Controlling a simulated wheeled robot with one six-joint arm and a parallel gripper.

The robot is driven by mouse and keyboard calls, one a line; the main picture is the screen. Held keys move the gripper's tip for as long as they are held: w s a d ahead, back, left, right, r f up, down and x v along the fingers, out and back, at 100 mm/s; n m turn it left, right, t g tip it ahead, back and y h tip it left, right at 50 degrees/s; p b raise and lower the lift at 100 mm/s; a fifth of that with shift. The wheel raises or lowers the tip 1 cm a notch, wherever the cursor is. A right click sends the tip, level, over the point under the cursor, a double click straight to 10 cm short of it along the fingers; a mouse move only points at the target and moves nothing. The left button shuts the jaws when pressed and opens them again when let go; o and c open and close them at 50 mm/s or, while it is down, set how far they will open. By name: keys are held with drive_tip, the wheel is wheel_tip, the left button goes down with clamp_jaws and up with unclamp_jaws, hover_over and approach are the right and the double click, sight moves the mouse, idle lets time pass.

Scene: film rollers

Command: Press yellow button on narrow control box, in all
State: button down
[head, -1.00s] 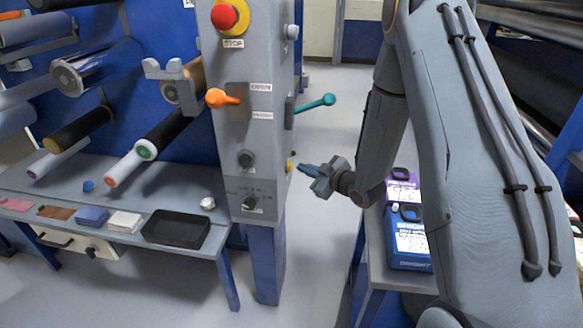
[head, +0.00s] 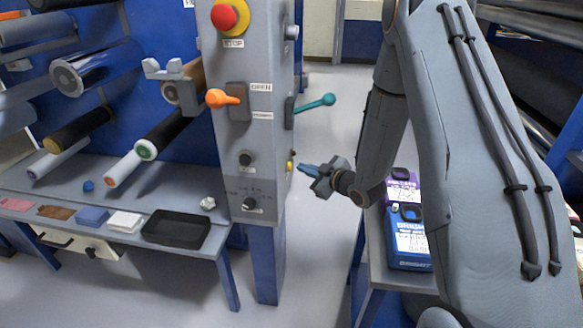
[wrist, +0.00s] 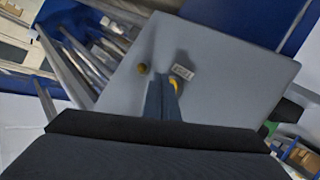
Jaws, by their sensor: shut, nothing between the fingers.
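The narrow control box (head: 240,130) is a tall grey panel on a blue post. The yellow button (head: 290,166) sits low on its right side face. My gripper (head: 301,167) is shut and empty, its blue fingertips pointing left at that side face, close to the button; a small gap seems to show between them. In the wrist view the shut fingers (wrist: 163,88) reach toward the grey face. A bit of yellow (wrist: 174,84) shows just beside the fingertips, partly hidden by them. A small white label (wrist: 183,71) and a dark yellow-brown knob (wrist: 142,69) are nearby.
The box also bears a red stop button (head: 225,17), an orange lever (head: 222,98), a teal lever (head: 316,103) and black knobs. Rollers (head: 150,142) and a bench with a black tray (head: 176,228) are at left. Blue and purple cartons (head: 408,238) stand below my arm.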

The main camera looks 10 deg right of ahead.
drive_tip(key=shift+a, duration=0.1)
drive_tip(key=shift+w+a, duration=0.1)
drive_tip(key=shift+a, duration=0.2)
drive_tip(key=shift+w+a, duration=0.15)
drive_tip(key=shift+a, duration=0.3)
idle(1.0)
idle(0.3)
drive_tip(key=shift+s+d, duration=0.3)
drive_tip(key=shift+d, duration=0.5)
drive_tip(key=shift+s+d+p, duration=0.15)
drive_tip(key=shift+s+d, duration=0.1)
drive_tip(key=shift+d, duration=0.55)
drive_tip(key=shift+s+d+p, duration=0.15)
drive_tip(key=shift+s+d, duration=0.1)
drive_tip(key=shift+d, duration=0.55)
drive_tip(key=shift+s+d+p, duration=0.15)
drive_tip(key=shift+s+d, duration=0.1)
drive_tip(key=shift+d, duration=0.55)
